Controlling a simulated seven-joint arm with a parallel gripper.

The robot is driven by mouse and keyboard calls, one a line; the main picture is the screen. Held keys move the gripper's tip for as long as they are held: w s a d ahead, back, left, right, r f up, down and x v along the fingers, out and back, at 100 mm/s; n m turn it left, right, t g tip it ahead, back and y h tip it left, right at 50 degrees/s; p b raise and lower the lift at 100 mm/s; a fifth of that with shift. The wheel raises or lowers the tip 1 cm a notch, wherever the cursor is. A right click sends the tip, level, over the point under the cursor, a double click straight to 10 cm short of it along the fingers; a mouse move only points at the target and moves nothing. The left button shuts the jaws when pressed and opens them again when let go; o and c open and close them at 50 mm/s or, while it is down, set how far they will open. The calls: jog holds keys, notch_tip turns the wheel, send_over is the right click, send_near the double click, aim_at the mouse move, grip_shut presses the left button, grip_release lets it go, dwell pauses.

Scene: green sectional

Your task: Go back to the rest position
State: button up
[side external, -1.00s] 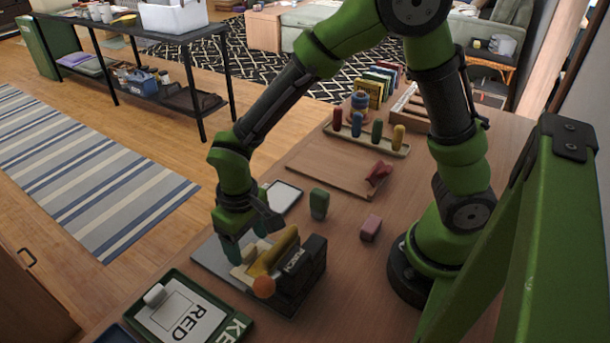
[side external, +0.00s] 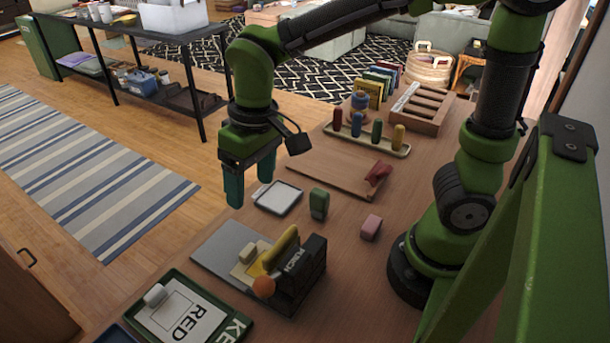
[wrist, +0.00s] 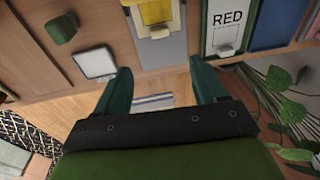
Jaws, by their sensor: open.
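My gripper (side external: 250,187) hangs in the air with its two teal fingers pointing down and apart. It is open, with nothing between the fingers.
A green block (side external: 319,204) and a pink block (side external: 371,227) stand on the table. A green tray (side external: 172,285) holds a card reading RED. Behind are a wooden board (side external: 325,170), a rack of coloured pegs (side external: 395,148) and a wooden sorter (side external: 425,108). Space above the table is clear.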

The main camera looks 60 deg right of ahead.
jog(key=s+d+r+m+t+y, duration=0.1)
jog(key=s+d+r+m+t, duration=0.3)
jog(key=d, duration=0.7)
jog(key=shift+s+r+t, duration=0.85)
jog(key=shift+s+t, duration=0.25)
jog(key=shift+s, duration=0.2)
